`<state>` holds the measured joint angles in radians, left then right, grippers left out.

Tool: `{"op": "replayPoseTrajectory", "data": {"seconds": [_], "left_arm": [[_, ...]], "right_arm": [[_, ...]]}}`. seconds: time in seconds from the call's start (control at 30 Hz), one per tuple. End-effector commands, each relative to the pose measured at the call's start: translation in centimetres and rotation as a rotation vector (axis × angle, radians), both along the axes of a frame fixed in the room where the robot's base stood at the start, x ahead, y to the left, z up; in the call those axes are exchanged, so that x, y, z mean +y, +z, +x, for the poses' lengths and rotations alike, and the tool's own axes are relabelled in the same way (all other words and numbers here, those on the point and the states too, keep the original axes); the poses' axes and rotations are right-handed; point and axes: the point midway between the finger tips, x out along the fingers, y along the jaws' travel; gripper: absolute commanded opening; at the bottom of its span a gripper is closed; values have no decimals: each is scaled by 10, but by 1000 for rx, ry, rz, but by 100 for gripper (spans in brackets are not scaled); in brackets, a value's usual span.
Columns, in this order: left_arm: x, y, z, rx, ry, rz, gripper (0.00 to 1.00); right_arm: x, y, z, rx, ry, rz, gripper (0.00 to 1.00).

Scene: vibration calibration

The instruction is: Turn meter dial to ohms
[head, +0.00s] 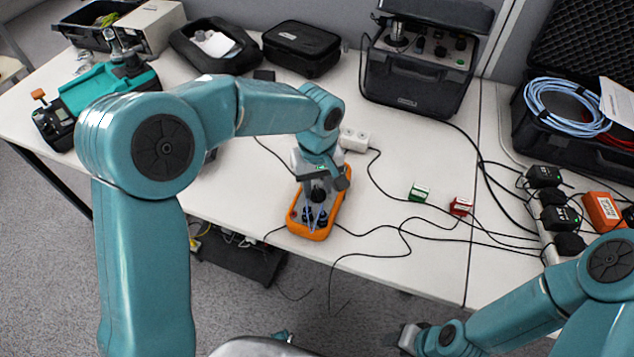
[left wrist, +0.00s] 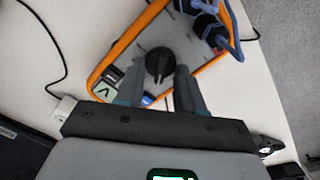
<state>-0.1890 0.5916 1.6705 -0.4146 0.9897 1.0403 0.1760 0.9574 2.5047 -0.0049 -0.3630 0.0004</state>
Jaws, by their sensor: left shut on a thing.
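The meter has an orange case (head: 322,236) and lies on the white table in the head view. Its orange rim (left wrist: 122,44) and grey face also show in the left wrist view. The black round dial (left wrist: 159,63) sits on the meter face. My left gripper (left wrist: 159,80) is over the meter with a finger on each side of the dial, shut on it. In the head view my left gripper (head: 318,192) hides much of the meter face. My right gripper (head: 408,338) is low in the head view, off the table's front edge, and its jaws are unclear.
A green block (head: 418,193) and a red block (head: 460,206) lie right of the meter. A white socket block (head: 354,140) stands behind. A black instrument case (head: 415,80) stands farther back.

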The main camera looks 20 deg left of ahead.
Motion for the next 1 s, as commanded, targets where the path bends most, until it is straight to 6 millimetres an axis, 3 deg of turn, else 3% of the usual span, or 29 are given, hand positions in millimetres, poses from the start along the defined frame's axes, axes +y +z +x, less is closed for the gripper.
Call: {"op": "replayPoseTrajectory", "data": {"seconds": [0.6, 1.0], "left_arm": [[-2, 2, 1, -1, -450, 0, 7], [-3, 1, 1, -2, -617, 0, 7]], "right_arm": [[0, 13, 0, 0, 0, 0, 43], [0, 17, 0, 0, 0, 0, 43]]}}
